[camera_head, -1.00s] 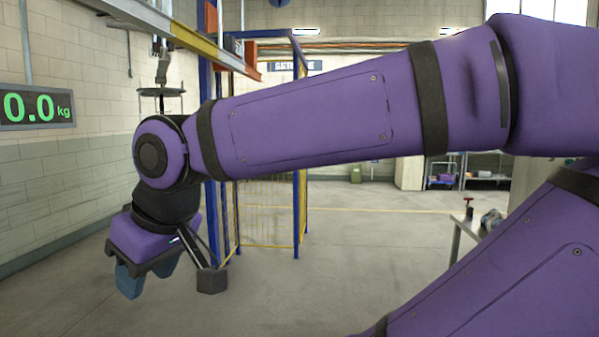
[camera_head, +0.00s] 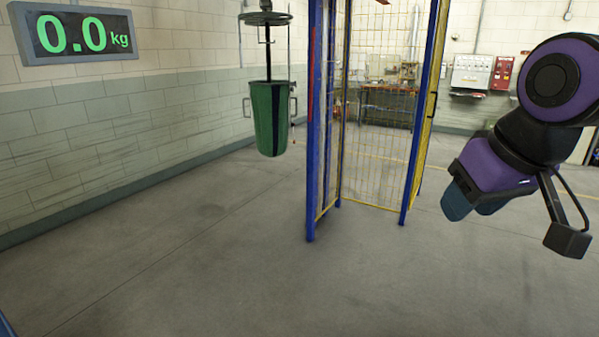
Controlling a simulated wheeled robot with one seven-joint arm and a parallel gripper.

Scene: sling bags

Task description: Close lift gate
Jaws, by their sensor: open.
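A lift enclosure with blue posts (camera_head: 316,150) and yellow mesh stands in the middle of the head view. Yellow mesh (camera_head: 376,150) spans its back, and a narrow mesh panel with a dark handle (camera_head: 428,110) runs along its right side. I cannot tell for sure which panel is the gate, or how far it stands open. My gripper (camera_head: 473,208) hangs at the right, pointing down and left, with its blue-teal fingers apart and nothing seen between them. It appears in front of and to the right of the enclosure, apart from it.
A green sling bag (camera_head: 270,118) hangs from a round dark frame (camera_head: 265,19) left of the enclosure. A scale display (camera_head: 75,34) reading 0.0 kg is on the left wall. A workbench (camera_head: 385,88) and wall boxes (camera_head: 472,73) are behind. The foreground floor is clear.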

